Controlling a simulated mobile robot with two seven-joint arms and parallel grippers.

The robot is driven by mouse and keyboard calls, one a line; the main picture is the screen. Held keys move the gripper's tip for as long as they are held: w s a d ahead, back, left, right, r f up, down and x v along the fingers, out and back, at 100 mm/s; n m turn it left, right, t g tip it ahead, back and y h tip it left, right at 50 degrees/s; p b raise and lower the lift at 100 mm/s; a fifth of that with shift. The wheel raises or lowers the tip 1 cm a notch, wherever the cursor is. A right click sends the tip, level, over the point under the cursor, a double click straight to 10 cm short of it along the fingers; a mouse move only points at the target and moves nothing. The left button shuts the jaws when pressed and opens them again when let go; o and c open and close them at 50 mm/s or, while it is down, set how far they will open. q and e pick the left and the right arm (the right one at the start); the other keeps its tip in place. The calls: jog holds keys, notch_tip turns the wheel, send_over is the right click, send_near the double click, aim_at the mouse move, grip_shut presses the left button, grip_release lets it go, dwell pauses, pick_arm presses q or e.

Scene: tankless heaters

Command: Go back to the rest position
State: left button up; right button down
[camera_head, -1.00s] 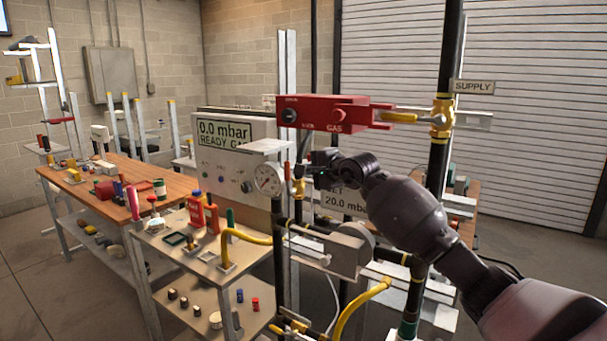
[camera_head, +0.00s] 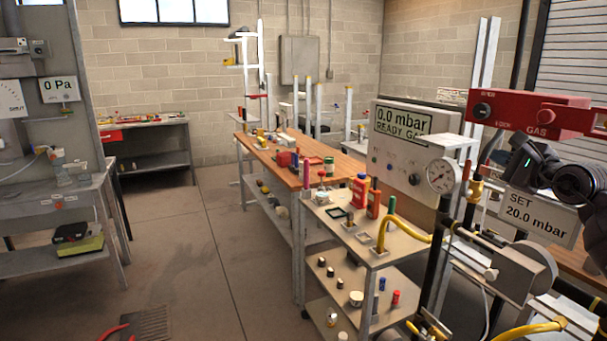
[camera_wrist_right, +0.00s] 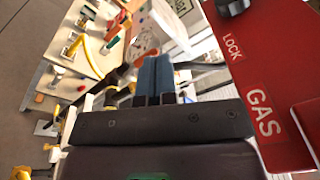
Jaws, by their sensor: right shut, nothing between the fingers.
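My right gripper (camera_head: 518,150) is at the right side of the head view, just below the red gas box (camera_head: 530,112). Its fingers are small and partly dark against the background there. In the right wrist view the gripper's blue fingers (camera_wrist_right: 155,75) are together with nothing between them. The red gas box, lettered LOCK and GAS, fills the right of that view (camera_wrist_right: 258,75), close beside the gripper. My left gripper is not in view.
A grey gas test panel (camera_head: 405,140) with a 0.0 mbar display and a round gauge (camera_head: 441,176) stands left of the gripper. A SET 20.0 mbar sign (camera_head: 538,216) hangs below. A cart (camera_head: 385,258) and wooden bench (camera_head: 345,168) stand mid-view. Open floor (camera_head: 200,260) lies left.

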jog(key=s+a+m+t+y, duration=0.3)
jog(key=a+m+y, duration=0.3)
jog(key=m, duration=0.6)
jog(key=s+a+f+m+h, duration=0.1)
jog(key=s+f+m+h, duration=0.2)
jog(key=f+m, duration=0.55)
jog(key=s+a+f+m+h, duration=0.1)
jog(key=s+f+m+h, duration=0.25)
jog(key=f+m, duration=0.55)
jog(key=s+a+f+m+h, duration=0.2)
jog(key=f+m+h, duration=0.1)
jog(key=f+m, duration=0.55)
jog(key=s+a+f+m+g, duration=0.2)
jog(key=s+f+m, duration=0.2)
jog(key=s+f, duration=0.4)
jog(key=s+a+f+m+g+h, duration=0.1)
jog(key=s+a+f+m+g, duration=0.1)
jog(key=s+f, duration=0.5)
jog(key=s+a+f+m+g, duration=0.2)
jog(key=s+f+m+g, duration=0.2)
jog(key=s, duration=0.8)
notch_tip(320, 180, down, 5)
jog(key=shift+a+r+m, duration=0.15)
jog(key=shift+m, duration=1.05)
